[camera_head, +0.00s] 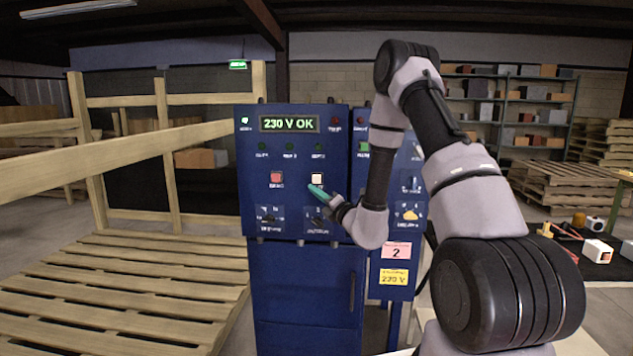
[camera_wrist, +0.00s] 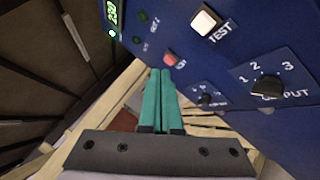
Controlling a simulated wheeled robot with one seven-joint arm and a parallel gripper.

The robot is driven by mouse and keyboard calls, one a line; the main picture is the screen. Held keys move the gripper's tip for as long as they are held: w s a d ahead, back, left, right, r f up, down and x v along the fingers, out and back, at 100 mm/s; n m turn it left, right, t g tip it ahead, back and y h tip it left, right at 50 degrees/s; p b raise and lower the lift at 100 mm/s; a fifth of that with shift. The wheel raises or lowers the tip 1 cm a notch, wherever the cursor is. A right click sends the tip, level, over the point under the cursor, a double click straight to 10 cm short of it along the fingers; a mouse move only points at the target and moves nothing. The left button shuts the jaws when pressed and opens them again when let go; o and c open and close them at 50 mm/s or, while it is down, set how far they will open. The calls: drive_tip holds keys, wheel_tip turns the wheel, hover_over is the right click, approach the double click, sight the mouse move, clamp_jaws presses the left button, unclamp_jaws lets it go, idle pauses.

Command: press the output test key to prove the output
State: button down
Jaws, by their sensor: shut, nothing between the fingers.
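The blue panel (camera_head: 258,150) faces me, its lit display (camera_head: 288,123) reading "230 V OK". The pale square test key (camera_head: 317,178) sits right of a red key (camera_head: 277,177). In the wrist view the test key (camera_wrist: 206,22) is labelled "TEST", with the red key (camera_wrist: 169,57) lower left. My gripper (camera_head: 314,187) is shut and empty, its teal fingertips just below the test key in the head view. In the wrist view the fingertips (camera_wrist: 160,71) appear near the red key, left of and below the test key. I cannot tell whether they touch the panel.
The black output knob (camera_wrist: 267,88) with marks 1, 2 and 3 sits below the test key. Another knob (camera_head: 268,218) is at lower left. A second blue panel (camera_head: 408,150) stands at right, partly behind my arm. A wooden pallet (camera_head: 110,290) lies at left.

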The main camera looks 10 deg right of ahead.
sight(319, 183)
drive_tip(key=shift+w+d, duration=0.45)
drive_tip(key=shift+w, duration=0.9)
drive_tip(key=shift+w+d, duration=0.45)
drive_tip(key=shift+w, duration=0.95)
drive_tip(key=shift+w+d, duration=0.45)
drive_tip(key=shift+w, duration=0.9)
drive_tip(key=shift+w, duration=0.1)
drive_tip(key=shift+w+d, duration=0.1)
drive_tip(key=shift+w, duration=0.2)
drive_tip(key=shift+w+d, duration=0.2)
drive_tip(key=shift+w, duration=0.3)
drive_tip(key=shift+s, duration=0.15)
drive_tip(key=shift+s+a, duration=0.3)
drive_tip(key=shift+s, duration=0.45)
drive_tip(key=shift+s, duration=0.1)
drive_tip(key=s, duration=0.1)
drive_tip(key=s+a, duration=0.1)
drive_tip(key=s, duration=0.2)
drive_tip(key=shift+s+a, duration=0.3)
